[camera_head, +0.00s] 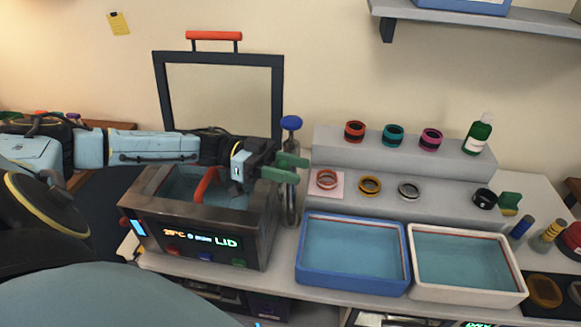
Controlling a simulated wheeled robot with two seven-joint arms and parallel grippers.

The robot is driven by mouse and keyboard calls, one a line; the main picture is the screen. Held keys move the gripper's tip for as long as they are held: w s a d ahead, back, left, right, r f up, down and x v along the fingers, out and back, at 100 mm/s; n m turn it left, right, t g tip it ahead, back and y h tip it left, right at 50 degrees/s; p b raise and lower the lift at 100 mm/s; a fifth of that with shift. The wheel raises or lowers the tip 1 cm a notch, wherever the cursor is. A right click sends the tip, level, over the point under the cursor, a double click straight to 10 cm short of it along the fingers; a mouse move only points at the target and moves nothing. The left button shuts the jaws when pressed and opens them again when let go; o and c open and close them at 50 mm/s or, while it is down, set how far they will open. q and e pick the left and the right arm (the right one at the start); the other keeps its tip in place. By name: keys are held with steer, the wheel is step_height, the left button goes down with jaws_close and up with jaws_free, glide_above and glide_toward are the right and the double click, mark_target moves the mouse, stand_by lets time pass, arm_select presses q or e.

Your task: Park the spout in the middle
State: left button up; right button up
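The tap has a blue knob (291,123) on top and a grey metal post (291,205) behind the cleaner's right side. Its spout cannot be made out clearly behind my gripper. My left gripper (287,168) reaches across the open cleaner from the left. Its two green fingers stand apart, in front of the tap's post; I cannot tell if they touch it. The blue basin (352,287) and the white basin (466,292) stand side by side to the right, both with blue-looking insides. My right gripper is out of view.
The cleaner (205,230) has its framed lid (218,55) raised behind, a red handle (206,185) inside and "LID" on its display. Lens rings stand on a stepped grey shelf (335,150) behind the basins, with a green bottle (479,134). Open air lies above the basins.

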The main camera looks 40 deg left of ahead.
arm_select(q)
steer(key=b+v, duration=0.2)
steer(key=v, duration=1.1)
steer(key=shift+a, duration=0.15)
steer(key=shift+s, duration=0.1)
